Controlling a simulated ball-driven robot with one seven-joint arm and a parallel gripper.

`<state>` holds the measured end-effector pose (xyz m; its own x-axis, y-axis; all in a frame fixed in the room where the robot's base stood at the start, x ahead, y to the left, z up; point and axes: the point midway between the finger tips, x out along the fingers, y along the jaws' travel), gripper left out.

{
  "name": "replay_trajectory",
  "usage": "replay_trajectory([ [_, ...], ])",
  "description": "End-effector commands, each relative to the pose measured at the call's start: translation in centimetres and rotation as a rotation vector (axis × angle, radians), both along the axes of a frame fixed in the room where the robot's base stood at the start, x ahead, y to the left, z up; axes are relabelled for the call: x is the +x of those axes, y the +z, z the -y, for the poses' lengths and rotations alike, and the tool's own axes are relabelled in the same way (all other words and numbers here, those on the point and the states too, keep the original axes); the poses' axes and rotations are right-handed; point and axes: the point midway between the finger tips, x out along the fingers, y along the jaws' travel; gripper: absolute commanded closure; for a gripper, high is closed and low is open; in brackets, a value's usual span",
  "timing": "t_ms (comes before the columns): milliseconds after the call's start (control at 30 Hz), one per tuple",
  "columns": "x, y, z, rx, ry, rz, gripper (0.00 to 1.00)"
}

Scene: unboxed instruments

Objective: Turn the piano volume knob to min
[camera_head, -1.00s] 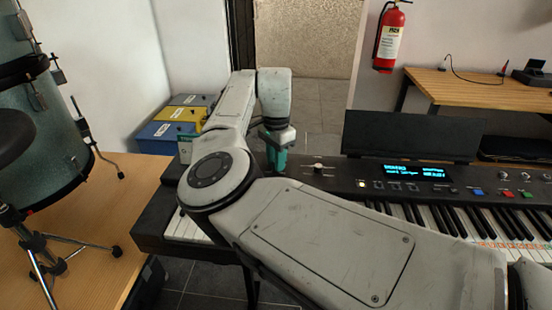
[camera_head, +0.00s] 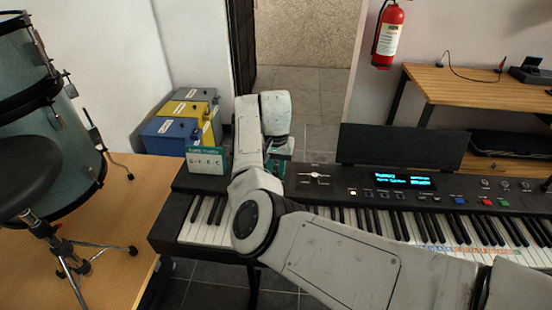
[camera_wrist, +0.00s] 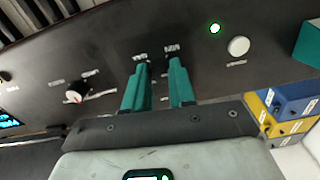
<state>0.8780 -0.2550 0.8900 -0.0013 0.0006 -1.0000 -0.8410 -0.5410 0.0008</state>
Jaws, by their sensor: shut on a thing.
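The black piano (camera_head: 400,188) stands in front of me, its lit display at the right. My gripper (camera_head: 279,150) is at the left part of its panel, partly hidden behind my own wrist. In the wrist view my gripper's two teal fingers (camera_wrist: 158,80) point down at the panel beside small white labels, which look like min and max marks. They are shut on a dark knob that is mostly hidden between them. I cannot read where its pointer stands.
Another knob with a pale cap (camera_wrist: 75,92) sits to the left in the wrist view. A round white button (camera_wrist: 238,46) and a green light (camera_wrist: 214,28) are to the right. A teal sign box (camera_head: 207,160) stands at the piano's left end. Drums (camera_head: 45,130) are at far left.

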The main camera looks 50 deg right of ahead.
Motion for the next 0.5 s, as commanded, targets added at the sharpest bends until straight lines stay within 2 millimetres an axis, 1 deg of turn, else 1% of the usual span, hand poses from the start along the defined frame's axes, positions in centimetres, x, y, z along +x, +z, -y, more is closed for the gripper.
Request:
replay_trajectory([
  [33, -0.15, 0.56, 0.08, 0.000, 0.043, -0.004, 1.00],
  [500, -0.10, 0.41, 0.10, 0.000, 0.486, -0.002, 1.00],
])
